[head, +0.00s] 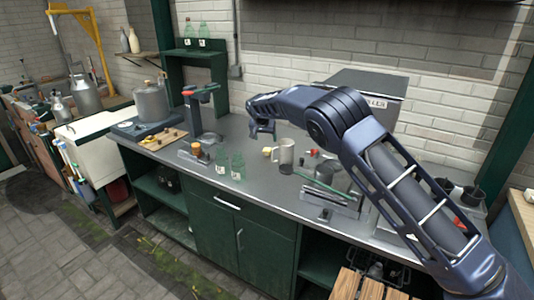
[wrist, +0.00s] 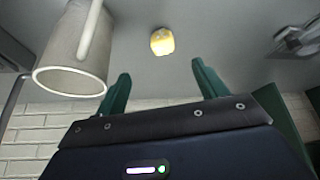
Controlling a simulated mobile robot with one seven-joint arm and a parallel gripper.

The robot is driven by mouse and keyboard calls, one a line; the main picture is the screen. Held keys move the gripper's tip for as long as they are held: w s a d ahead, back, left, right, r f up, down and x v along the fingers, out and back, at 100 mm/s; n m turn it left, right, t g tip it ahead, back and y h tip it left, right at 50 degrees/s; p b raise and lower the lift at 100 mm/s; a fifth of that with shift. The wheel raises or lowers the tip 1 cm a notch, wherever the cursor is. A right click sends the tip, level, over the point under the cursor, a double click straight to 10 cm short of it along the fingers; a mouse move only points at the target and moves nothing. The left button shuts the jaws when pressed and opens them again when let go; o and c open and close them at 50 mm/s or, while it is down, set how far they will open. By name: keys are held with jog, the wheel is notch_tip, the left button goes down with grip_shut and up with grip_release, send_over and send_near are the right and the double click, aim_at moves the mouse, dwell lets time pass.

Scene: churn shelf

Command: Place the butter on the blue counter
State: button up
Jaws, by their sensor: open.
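The butter appears to be the small pale-yellow lump (head: 267,152) on the grey worktop, left of a white mug (head: 285,152) in the head view. It also shows in the wrist view (wrist: 162,41), beyond the gap between my fingers. My gripper (head: 262,138) is open, with two green fingers apart and nothing between them in the wrist view (wrist: 161,80). It is above the worktop and apart from the butter. A counter with a blue side and wooden top (head: 521,210) is partly visible at the right edge of the head view.
The mug (wrist: 72,50) is close to the butter. Green bottles (head: 230,166) stand near the worktop's front edge. A metal rack (head: 330,197) and dark cups (head: 460,192) lie to the right. My arm hides part of the right worktop.

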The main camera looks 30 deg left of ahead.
aim_at(267, 149)
jog(key=shift+w+a+f+m+t, duration=0.3)
jog(key=shift+w+f, duration=0.6)
jog(key=shift+f, duration=0.8)
jog(key=shift+w+a+f+m+t, duration=0.15)
jog(key=shift+w+a+f+t, duration=0.25)
jog(key=shift+w+f, duration=0.95)
jog(key=shift+w+a+f+m+t, duration=0.3)
jog(key=shift+w+a+f, duration=0.15)
jog(key=shift+f, duration=1.65)
jog(key=shift+d, duration=0.1)
jog(key=c, duration=1.3)
jog(key=shift+o, duration=0.2)
